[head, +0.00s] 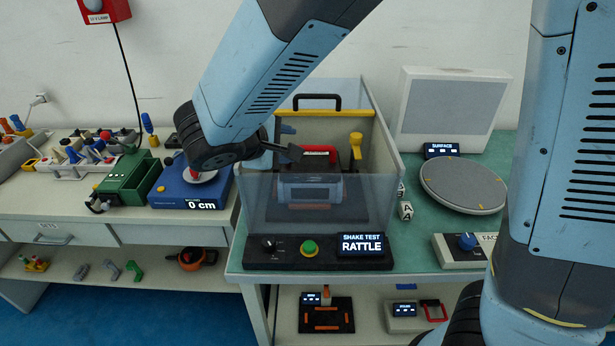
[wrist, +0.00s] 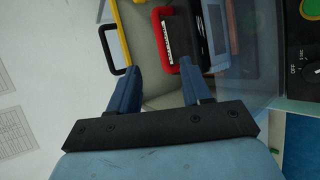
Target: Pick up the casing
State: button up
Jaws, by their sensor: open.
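A grey-blue casing (head: 309,192) sits inside the shake test box, behind its clear front panel in the head view. What looks like part of it shows in the wrist view (wrist: 215,32), beyond the right finger. My gripper (head: 287,142) is at the box's upper left in the head view, to the left of and above the casing. In the wrist view my gripper (wrist: 158,72) has its two blue fingers wide apart with nothing between them. The lower part of the casing is dimmed by the panel.
The shake test box (head: 380,205) has clear walls and a black base. A red-handled dark part (head: 320,152) stands behind the casing, with a yellow clamp (head: 356,140) at right.

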aim_at(302, 164)
jog(key=shift+n+t, duration=0.3)
jog(key=shift+n, duration=0.1)
jog(key=x, duration=0.4)
jog(key=a+f+x, duration=0.1)
jog(key=x, duration=0.3)
jog(key=a+x, duration=0.1)
jog(key=x, duration=0.4)
jog(key=shift+w+a+f, duration=0.1)
jog(key=shift+f, duration=0.05)
grip_shut()
dwell(1.0)
